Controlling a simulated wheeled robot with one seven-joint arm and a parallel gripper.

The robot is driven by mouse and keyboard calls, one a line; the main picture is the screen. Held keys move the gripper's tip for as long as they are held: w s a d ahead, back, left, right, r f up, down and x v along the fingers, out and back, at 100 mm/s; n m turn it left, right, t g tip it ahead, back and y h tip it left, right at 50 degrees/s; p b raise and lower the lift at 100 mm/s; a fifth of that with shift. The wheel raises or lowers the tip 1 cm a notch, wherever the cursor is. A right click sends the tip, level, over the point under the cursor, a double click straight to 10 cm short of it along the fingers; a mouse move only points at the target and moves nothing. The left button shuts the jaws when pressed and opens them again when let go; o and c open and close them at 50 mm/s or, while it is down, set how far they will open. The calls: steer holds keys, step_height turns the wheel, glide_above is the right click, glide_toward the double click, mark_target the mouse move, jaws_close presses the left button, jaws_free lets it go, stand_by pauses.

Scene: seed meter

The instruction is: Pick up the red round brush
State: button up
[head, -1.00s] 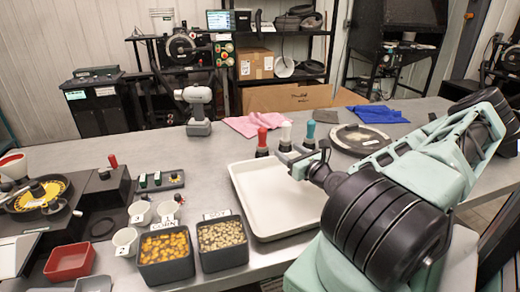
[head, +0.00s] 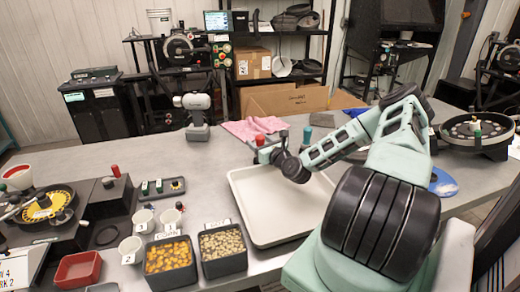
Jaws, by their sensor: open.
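The red round brush (head: 261,141) stands at the back edge of the white tray, its red top showing and its lower part partly covered by my gripper. My gripper (head: 272,150) is at the brush, its dark fingers close beside it. It is open; I cannot tell whether the fingers touch the brush or stand around it. A teal-topped brush (head: 307,134) stands to the right, partly behind my arm. The white-topped brush is hidden by my arm.
The empty white tray (head: 240,200) lies in front of the brush. Bins of corn (head: 169,277) and pale seeds (head: 244,262) stand at the front. A grey and white tool (head: 196,132) and a pink cloth (head: 240,131) lie behind. A round seed device (head: 450,146) stands at right.

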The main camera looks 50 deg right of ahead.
steer(key=shift+x, duration=0.95)
steer(key=shift+c, duration=0.4)
steer(key=c, duration=1)
step_height(320, 180, up, 10)
steer(key=shift+r+b, duration=0.1)
steer(key=shift+b, duration=0.7)
steer(key=shift+o, duration=0.3)
